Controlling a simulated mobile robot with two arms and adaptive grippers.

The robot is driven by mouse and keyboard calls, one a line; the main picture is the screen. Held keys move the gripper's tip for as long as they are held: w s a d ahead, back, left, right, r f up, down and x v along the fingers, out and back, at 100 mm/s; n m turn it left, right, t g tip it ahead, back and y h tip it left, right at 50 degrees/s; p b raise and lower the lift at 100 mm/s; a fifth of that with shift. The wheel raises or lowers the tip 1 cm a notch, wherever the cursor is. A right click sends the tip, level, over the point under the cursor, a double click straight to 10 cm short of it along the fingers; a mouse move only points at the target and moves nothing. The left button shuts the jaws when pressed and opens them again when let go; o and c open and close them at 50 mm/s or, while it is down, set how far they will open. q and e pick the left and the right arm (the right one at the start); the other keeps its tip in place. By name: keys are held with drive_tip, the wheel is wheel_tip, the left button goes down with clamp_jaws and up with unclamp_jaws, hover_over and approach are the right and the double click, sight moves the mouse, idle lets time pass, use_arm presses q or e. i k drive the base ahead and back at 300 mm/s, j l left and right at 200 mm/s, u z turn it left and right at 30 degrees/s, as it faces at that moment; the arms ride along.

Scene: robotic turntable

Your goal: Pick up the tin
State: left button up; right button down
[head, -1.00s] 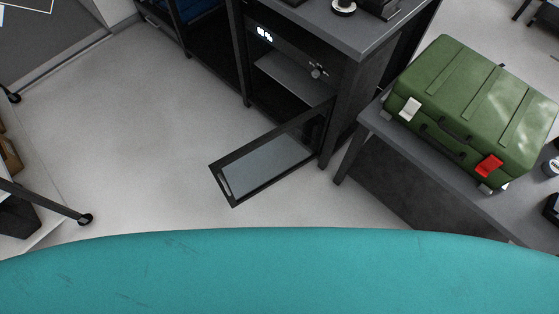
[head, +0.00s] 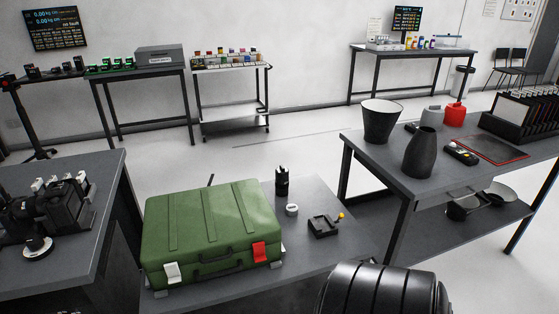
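A small round white-and-dark container (head: 292,209) sits on the low grey table, just right of the green case. It may be the tin, but it is too small to be sure. It stands in front of a black upright object (head: 282,182) and left of a small black device with a yellow knob (head: 325,226). Neither of my grippers is in view.
The green case (head: 212,228) fills the left of the low table (head: 345,248). A right-hand table (head: 390,167) holds a dark vase (head: 421,152), a bucket (head: 382,120) and a red container (head: 454,114). Open floor (head: 240,160) lies behind.

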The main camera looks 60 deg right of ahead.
sight(292, 210)
drive_tip(key=z, duration=1.85)
drive_tip(key=l, duration=0.2)
